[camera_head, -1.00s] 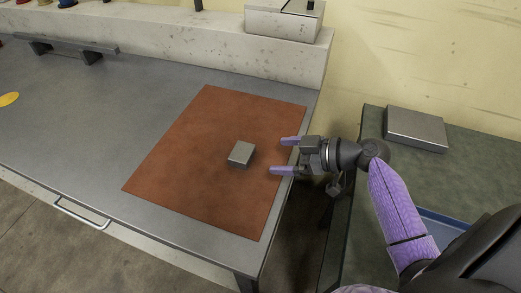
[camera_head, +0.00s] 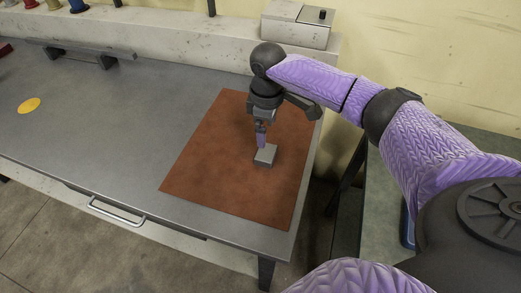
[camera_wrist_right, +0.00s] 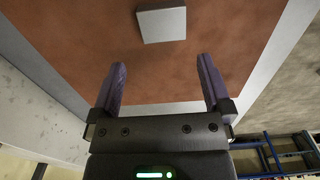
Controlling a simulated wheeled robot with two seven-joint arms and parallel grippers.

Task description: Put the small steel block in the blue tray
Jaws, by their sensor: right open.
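The small steel block (camera_head: 266,155) lies on the reddish-brown mat (camera_head: 215,175) on the grey bench. My right gripper (camera_head: 261,144) points down over the mat, right beside the block in the head view. In the right wrist view the gripper (camera_wrist_right: 160,78) is open and empty. There the block (camera_wrist_right: 162,25) is ahead of the fingertips, not between them. Only a thin blue edge, probably of the blue tray (camera_head: 407,226), shows on the right-hand bench; my right arm hides most of it. My left gripper is not in view.
A grey box (camera_head: 298,22) stands on the pale ledge behind the bench. A yellow disc (camera_head: 29,105) and a dark raised bar (camera_head: 75,52) are at the left. The bench left of the mat is mostly clear. A gap separates the two benches.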

